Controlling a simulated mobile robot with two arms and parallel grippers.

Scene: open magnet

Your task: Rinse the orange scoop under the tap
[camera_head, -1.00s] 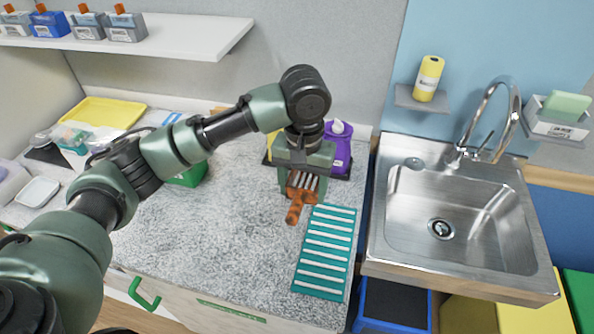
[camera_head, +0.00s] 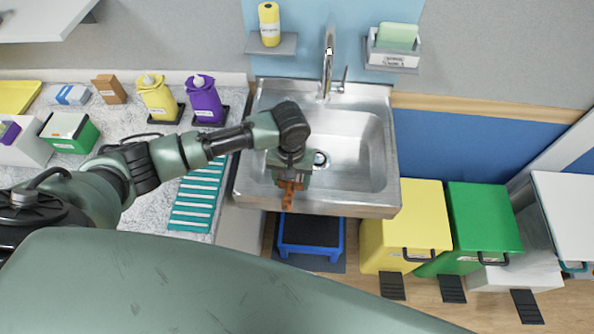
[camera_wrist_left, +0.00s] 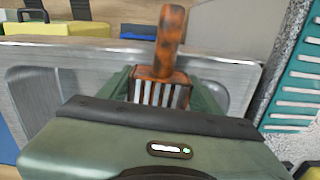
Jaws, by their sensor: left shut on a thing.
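The orange scoop (camera_head: 288,190) has a mottled orange handle and a slotted, rake-like part. My left gripper (camera_head: 290,178) is shut on it and holds it over the front part of the steel sink (camera_head: 362,140). In the left wrist view the scoop (camera_wrist_left: 170,45) stands up between the green fingers, with its handle pointing away over the sink's edge. The tap (camera_head: 328,65) rises at the back of the sink, behind and to the right of the gripper. I cannot tell whether water runs. My right gripper is not in view.
A teal slotted mat (camera_head: 198,195) lies on the counter left of the sink. Purple (camera_head: 205,98) and yellow (camera_head: 157,98) bottles stand behind it. A blue step stool (camera_head: 310,235) and yellow (camera_head: 405,220) and green (camera_head: 484,218) bins are below and right.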

